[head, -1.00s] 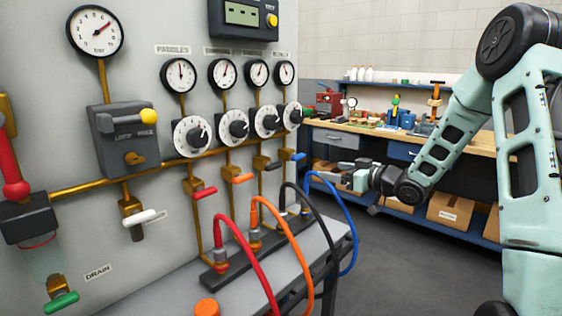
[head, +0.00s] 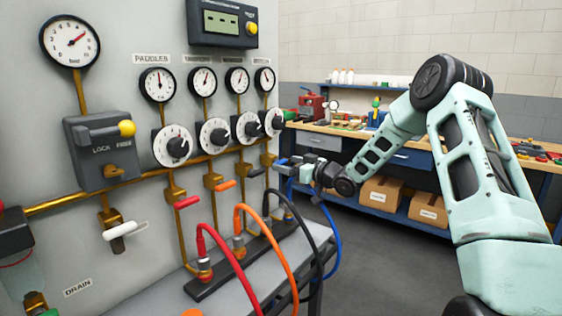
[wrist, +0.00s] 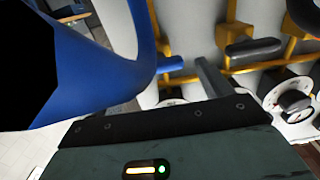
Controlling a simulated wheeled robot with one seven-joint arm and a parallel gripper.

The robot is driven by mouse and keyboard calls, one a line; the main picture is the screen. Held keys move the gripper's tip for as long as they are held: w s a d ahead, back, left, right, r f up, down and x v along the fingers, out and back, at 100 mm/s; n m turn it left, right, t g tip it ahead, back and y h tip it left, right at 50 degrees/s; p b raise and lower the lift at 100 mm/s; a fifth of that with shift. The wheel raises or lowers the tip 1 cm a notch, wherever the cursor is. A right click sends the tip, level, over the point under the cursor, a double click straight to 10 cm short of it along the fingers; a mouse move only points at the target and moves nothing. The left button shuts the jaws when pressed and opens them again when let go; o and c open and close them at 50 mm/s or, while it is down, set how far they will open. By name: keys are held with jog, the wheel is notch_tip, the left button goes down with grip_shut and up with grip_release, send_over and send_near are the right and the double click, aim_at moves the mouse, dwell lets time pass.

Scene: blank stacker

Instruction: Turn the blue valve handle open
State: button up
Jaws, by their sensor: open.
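The blue valve handle (wrist: 171,66) shows in the wrist view as a short blue bar, just left of the one grey finger that I can make out. In the head view it is hidden behind my gripper. My gripper (head: 276,167) is open at the right end of the row of valves, close to the panel. The blue hose (wrist: 85,70) fills the left of the wrist view and hides where the other finger would be. I cannot tell whether a finger touches the handle.
The black valve handle (wrist: 253,48) is close to the right of my finger. Orange (head: 225,185) and red (head: 187,202) handles lie further left. Black (head: 318,245), orange (head: 283,258) and red (head: 241,272) hoses arch in front of the panel. A workbench (head: 415,158) stands behind.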

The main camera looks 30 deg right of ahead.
aim_at(283, 163)
jog(key=shift+x, duration=1.75)
jog(key=c, duration=1)
